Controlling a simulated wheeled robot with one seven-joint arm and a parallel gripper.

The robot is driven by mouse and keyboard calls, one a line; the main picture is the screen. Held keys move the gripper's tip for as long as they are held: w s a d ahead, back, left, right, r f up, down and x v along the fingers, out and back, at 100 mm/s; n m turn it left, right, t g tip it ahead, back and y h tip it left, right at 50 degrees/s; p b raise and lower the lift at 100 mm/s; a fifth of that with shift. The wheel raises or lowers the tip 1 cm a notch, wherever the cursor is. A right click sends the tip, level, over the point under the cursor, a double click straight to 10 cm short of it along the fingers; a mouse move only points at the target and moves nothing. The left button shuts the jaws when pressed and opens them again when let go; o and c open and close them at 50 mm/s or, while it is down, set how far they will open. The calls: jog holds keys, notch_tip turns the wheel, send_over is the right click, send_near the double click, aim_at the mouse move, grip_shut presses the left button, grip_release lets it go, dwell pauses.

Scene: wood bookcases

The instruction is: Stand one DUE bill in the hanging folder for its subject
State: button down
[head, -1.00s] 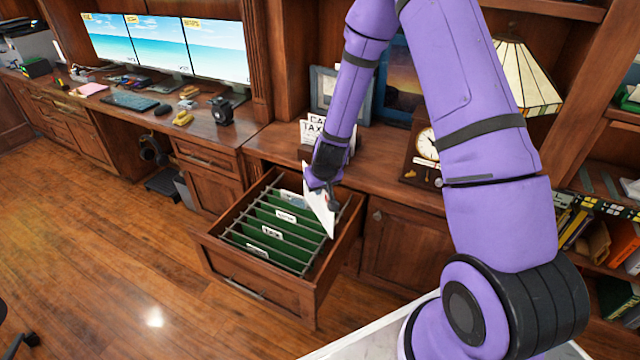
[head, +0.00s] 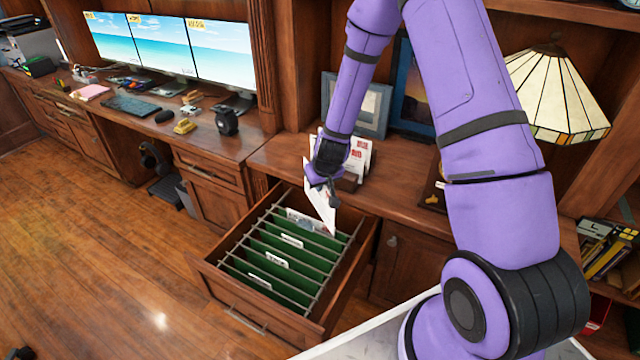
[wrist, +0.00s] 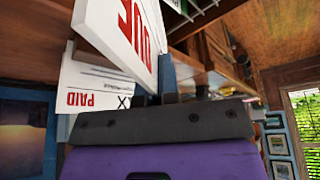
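My gripper (head: 325,187) is shut on a white bill (head: 318,208), which hangs tilted below it. In the wrist view this bill (wrist: 135,35) shows red letters reading DUE; its subject line is not readable. In the head view the bill overlaps the back of the open drawer (head: 240,307); its height above the folders is hard to judge. Green hanging folders (head: 262,247) with white tabs hang in the drawer on grey rails; the tab words are too small to read. More bills (head: 358,153) stand in a holder on the counter behind my gripper. One reads PAID in the wrist view (wrist: 90,88).
A picture frame (head: 357,105) and a stained-glass lamp (head: 556,93) stand on the counter behind. My arm partly hides a clock (head: 432,190). The desk with monitors (head: 220,60) is at left.

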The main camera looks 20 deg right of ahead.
jog(key=w+a+f+n+y, duration=0.2)
jog(key=w+a+f+n, duration=0.3)
jog(key=a+n, duration=0.15)
notch_tip(320, 180, down, 17)
jog(key=shift+s+d+r+n+g+y, duration=0.15)
jog(key=shift+n+g+y, duration=0.15)
jog(key=shift+n+g, duration=0.1)
dwell(1.1)
dwell(0.5)
jog(key=c, duration=1.3)
grip_release()
